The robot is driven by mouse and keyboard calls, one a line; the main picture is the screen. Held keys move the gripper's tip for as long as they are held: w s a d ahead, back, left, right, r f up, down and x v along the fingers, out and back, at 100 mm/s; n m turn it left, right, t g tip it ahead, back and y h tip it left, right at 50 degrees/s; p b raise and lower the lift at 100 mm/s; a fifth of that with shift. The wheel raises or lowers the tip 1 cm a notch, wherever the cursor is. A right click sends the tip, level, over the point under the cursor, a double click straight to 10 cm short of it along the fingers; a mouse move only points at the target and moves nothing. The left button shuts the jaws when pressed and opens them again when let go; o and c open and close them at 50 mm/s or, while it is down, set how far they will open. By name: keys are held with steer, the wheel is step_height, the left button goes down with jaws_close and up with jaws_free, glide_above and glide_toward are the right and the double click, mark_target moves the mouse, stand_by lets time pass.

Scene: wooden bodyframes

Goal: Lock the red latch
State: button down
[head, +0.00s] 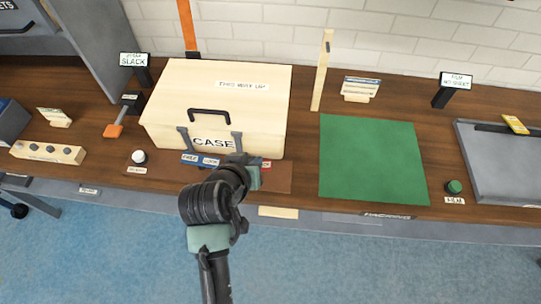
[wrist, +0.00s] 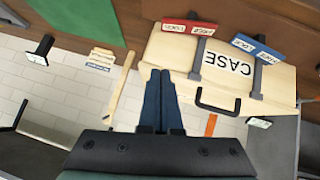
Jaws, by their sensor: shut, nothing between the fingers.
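The pale wooden case (head: 215,95) stands shut on the bench, with two grey latch arms on its front. The red latch plate (head: 266,164) is mostly hidden behind my gripper (head: 255,172) in the head view. In the wrist view, which is upside down, the red latch plate (wrist: 190,27) shows whole with its grey arm. The blue latch plate (wrist: 256,47) is beside it, to the right in that view. My gripper (wrist: 160,75) is shut and empty, its fingertips near the case edge beside the red latch's arm. I cannot tell whether they touch the case.
A white button (head: 139,157) and an orange-tipped lever (head: 114,130) are on the left.

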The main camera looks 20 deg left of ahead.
glide_above(269, 167)
steer(key=f, duration=0.7)
steer(key=shift+s+a, duration=0.1)
steer(key=shift+a, duration=0.3)
steer(key=shift+d+f+p, duration=0.25)
steer(key=shift+f+p, duration=0.1)
steer(key=shift+f, duration=0.9)
steer(key=shift+d+f, duration=0.15)
steer(key=shift+f, duration=0.55)
